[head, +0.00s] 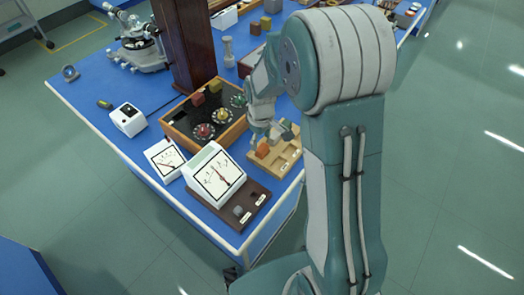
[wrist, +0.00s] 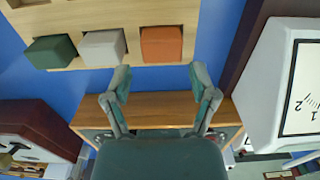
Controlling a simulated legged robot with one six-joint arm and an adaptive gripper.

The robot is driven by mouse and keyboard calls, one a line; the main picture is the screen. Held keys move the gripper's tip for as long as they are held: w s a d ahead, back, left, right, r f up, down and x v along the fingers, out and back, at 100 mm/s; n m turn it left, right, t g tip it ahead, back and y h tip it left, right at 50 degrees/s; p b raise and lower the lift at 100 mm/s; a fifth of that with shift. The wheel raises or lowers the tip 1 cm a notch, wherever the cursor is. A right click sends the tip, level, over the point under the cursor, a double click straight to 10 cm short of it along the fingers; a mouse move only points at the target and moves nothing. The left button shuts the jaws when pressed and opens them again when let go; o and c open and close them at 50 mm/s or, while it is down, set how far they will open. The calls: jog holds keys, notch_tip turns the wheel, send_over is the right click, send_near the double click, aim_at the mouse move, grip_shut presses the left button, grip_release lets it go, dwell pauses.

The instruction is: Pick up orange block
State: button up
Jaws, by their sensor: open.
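The orange block (wrist: 161,44) sits in a slot of a light wooden rack, in the upper middle of the wrist view. It also shows in the head view (head: 263,150), near the left end of the rack (head: 277,164). A pale grey block (wrist: 103,47) and a dark green block (wrist: 51,52) sit in the same row, left of it in the wrist view. My gripper (wrist: 158,82) is open and empty. Its fingertips point toward the rack, apart from the orange block, which shows between and beyond them. In the head view my gripper (head: 268,134) is just above the rack.
A wooden box with dials (head: 181,137) lies left of the rack. White analog meters (head: 216,173) stand in front, on the blue bench (head: 98,84). A dark brown post (head: 183,45) rises behind the box. The bench's right edge is close to the rack.

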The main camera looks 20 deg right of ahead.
aim_at(262, 147)
jog(key=f, duration=0.3)
jog(key=shift+s+f, duration=0.3)
jog(key=shift+f, duration=0.1)
jog(key=c, duration=0.9)
